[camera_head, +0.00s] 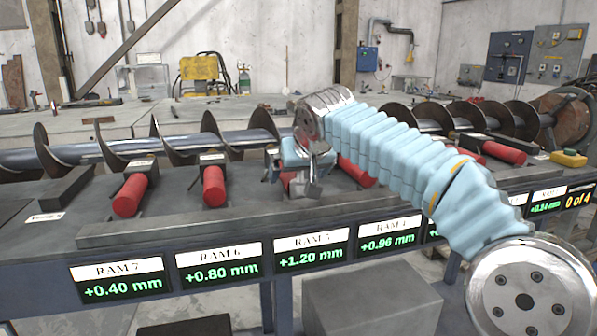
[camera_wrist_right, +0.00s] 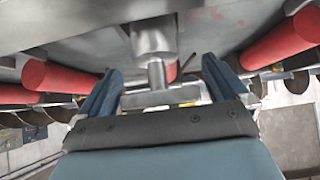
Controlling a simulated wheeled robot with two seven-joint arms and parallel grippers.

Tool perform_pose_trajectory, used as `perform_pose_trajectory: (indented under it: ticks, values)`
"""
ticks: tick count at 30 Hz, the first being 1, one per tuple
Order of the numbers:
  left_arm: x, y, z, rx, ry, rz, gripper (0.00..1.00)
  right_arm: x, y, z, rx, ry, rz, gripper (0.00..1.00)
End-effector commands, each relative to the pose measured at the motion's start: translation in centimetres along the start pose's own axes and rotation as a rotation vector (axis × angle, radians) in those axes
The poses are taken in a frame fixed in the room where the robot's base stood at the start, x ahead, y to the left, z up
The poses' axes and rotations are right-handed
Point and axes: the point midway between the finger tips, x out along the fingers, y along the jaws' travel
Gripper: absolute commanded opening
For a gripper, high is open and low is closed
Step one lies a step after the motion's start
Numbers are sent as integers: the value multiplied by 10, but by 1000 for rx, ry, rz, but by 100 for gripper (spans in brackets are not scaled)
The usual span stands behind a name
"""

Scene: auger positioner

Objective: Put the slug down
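My right gripper (camera_head: 290,172) is over the bench in front of the auger, at the red ram behind the RAM 5 label. The slug looks like a grey metal piece (camera_head: 313,188) with a narrow stem, hanging by the gripper. In the right wrist view, a steel cylinder with a thin stem and a flat crossbar (camera_wrist_right: 150,98) sits between the two blue fingers (camera_wrist_right: 162,82). The crossbar spans the space between the fingers and its ends appear to meet them. Exact contact is hard to see. My left gripper is not in view.
The auger (camera_head: 85,155) runs along the bench behind several red rams (camera_head: 130,195). A dark raised rail (camera_head: 180,225) lies along the bench front, above the reading displays (camera_head: 120,282). A yellow-topped box (camera_head: 568,158) is at the far right. A grey block (camera_head: 370,300) stands below the bench.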

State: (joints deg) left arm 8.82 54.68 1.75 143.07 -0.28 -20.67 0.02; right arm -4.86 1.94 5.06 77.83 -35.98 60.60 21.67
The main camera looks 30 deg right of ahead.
Motion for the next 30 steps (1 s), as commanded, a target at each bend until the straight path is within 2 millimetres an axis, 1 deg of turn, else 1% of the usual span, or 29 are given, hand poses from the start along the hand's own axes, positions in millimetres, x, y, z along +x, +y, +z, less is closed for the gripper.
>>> perform_pose_trajectory:
  ticks: [4,7,11,15,18,21,25,30]
  values:
    - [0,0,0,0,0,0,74,-3,0,0,0,1,-1,100]
    - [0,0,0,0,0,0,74,-15,0,-1,1,3,-1,100]
    - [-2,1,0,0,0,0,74,-42,0,-1,0,4,-2,100]
    - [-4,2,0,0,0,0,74,-76,0,-2,1,4,-3,100]
    - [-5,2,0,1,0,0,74,-95,0,-1,0,3,-2,100]
    - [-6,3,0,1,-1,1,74,-110,0,-1,0,2,0,100]
    - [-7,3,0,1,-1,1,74,-119,0,0,0,1,0,100]
    - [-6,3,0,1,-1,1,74,-121,0,0,0,1,0,100]
